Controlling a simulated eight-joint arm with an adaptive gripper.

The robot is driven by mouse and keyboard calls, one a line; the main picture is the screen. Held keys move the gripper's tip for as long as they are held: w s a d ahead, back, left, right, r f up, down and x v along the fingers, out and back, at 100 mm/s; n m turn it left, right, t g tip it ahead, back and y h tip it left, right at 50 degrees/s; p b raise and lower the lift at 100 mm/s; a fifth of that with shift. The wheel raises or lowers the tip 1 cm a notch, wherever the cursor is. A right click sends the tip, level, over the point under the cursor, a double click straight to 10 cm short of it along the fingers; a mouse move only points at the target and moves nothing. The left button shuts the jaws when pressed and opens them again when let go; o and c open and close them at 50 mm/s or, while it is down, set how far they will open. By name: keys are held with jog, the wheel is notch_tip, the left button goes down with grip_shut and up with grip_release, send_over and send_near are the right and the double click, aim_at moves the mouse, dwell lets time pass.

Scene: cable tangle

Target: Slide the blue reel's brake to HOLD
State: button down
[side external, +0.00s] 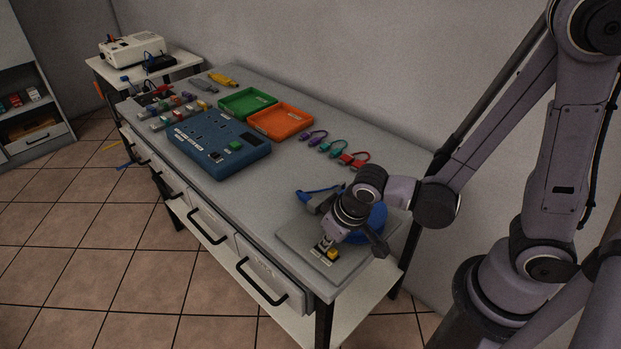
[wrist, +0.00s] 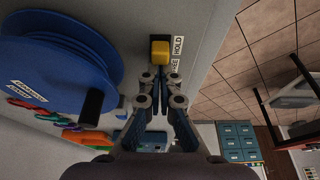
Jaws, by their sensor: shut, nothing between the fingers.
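The blue reel (wrist: 55,60) fills the upper left of the wrist view, with a white label on its side and a dark crank handle. In the side view the reel (side external: 376,222) is partly hidden behind my wrist. The brake is a yellow knob (wrist: 160,50) in a dark slot, beside a label (wrist: 177,50) where HOLD reads at the upper end; the lower word is partly covered. In the side view the knob (side external: 333,254) sits low on the grey base plate. My gripper (wrist: 160,76) is shut and empty, its tips just below the knob; I cannot tell whether they touch.
The grey base plate (side external: 296,236) lies at the bench's near end. A blue panel box (side external: 220,150), a green tray (side external: 247,102) and an orange tray (side external: 281,121) stand farther along. Coloured cable loops (side external: 331,147) lie behind. Bare bench (side external: 235,200) lies left of the plate.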

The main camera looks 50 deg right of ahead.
jog(key=shift+s, duration=0.2)
jog(key=w, duration=0.4)
jog(key=shift+w+r, duration=0.1)
jog(key=shift+w, duration=0.1)
jog(key=v, duration=1)
dwell(0.4)
jog(key=s+d+r+t, duration=0.2)
jog(key=d+r, duration=0.4)
jog(key=d, duration=0.3)
jog(key=shift+s+d+t, duration=0.25)
jog(key=shift+s+t, duration=0.05)
jog(key=shift+t, duration=0.2)
jog(key=shift+r, duration=0.1)
dwell(0.5)
